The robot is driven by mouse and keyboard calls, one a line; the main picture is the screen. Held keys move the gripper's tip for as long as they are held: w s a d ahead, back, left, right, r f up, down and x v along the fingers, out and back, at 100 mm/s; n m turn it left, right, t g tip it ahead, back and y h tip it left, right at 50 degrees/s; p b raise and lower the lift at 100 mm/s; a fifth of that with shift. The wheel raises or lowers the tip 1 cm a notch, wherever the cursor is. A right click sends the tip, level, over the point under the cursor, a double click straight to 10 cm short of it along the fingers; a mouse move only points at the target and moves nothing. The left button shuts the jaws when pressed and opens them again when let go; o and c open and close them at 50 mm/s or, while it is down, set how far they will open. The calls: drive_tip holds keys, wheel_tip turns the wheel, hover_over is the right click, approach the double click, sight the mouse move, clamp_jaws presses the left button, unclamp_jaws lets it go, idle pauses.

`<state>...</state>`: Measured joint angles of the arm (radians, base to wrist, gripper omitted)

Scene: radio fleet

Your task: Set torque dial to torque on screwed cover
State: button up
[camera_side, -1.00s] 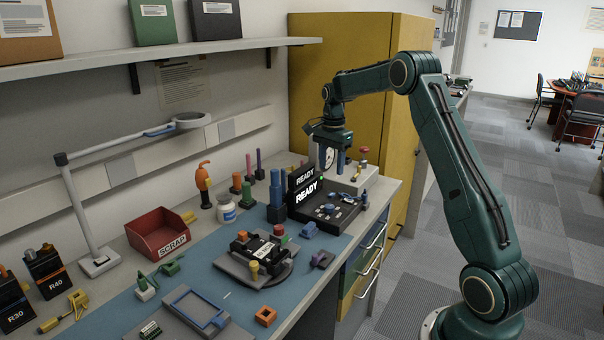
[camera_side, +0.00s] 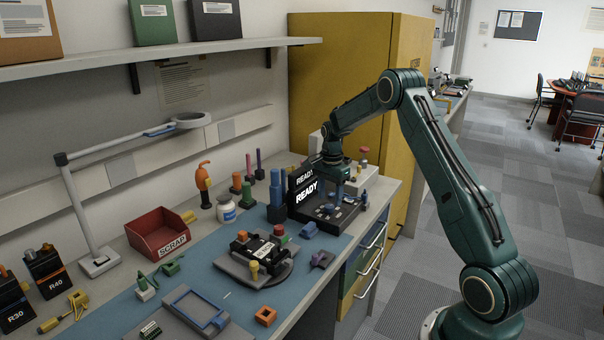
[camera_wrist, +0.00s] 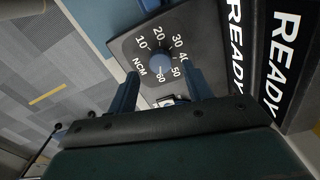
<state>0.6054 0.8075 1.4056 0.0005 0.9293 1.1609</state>
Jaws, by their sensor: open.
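The torque dial (camera_wrist: 163,62) is a blue knob on a dark panel in the wrist view, ringed by numbers 10 to 60 and the letters NCM. A thin pale mark on the knob seems to face the 60; it is small. My gripper (camera_wrist: 163,78) is open, its two blue fingers apart on either side of the dial's lower part, not visibly touching it. In the side view my gripper (camera_side: 338,190) is low over the black READY station (camera_side: 340,217) and hides part of it. A dark unit with a white label (camera_side: 264,249) sits on the grey fixture; its print is too small to read.
READY screens (camera_side: 307,192) stand close beside my gripper; they also show in the wrist view (camera_wrist: 283,60). Blue posts (camera_side: 276,195) stand to their left. A pale box (camera_side: 362,178) is behind. A red SCRAP bin (camera_side: 160,234) is far left.

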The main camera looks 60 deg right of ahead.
sight(329, 206)
drive_tip(key=shift+f, duration=1.65)
drive_tip(key=c, duration=1)
